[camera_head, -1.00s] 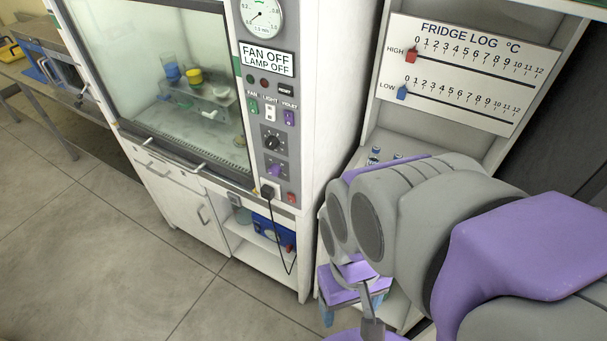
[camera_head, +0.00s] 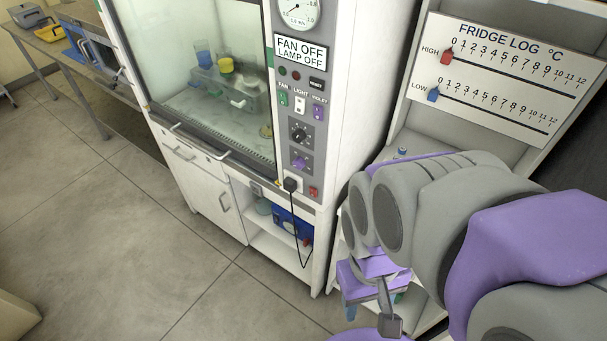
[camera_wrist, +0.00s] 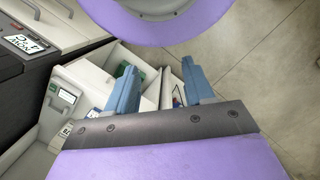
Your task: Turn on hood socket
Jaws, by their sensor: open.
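The fume hood (camera_head: 205,165) stands left of centre in the head view, with a grey control panel on its right post. Low on that panel a black plug (camera_head: 290,185) sits in the socket, its cord hanging down. A small red switch (camera_head: 313,191) is just right of the plug; its position is too small to tell. My gripper (camera_wrist: 161,82) is open, its two blue fingers apart with nothing between them in the wrist view. In the head view it is low, right of the hood and below the panel, partly hidden by my arm. The wrist view does not show the switch.
A sign (camera_head: 300,52) on the hood reads FAN OFF, LAMP OFF. Fan, light and violet switches and two knobs sit above the plug. A blue box (camera_head: 290,222) is on the shelf below. A fridge log board (camera_head: 505,80) is at right. The floor (camera_head: 120,230) at left is clear.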

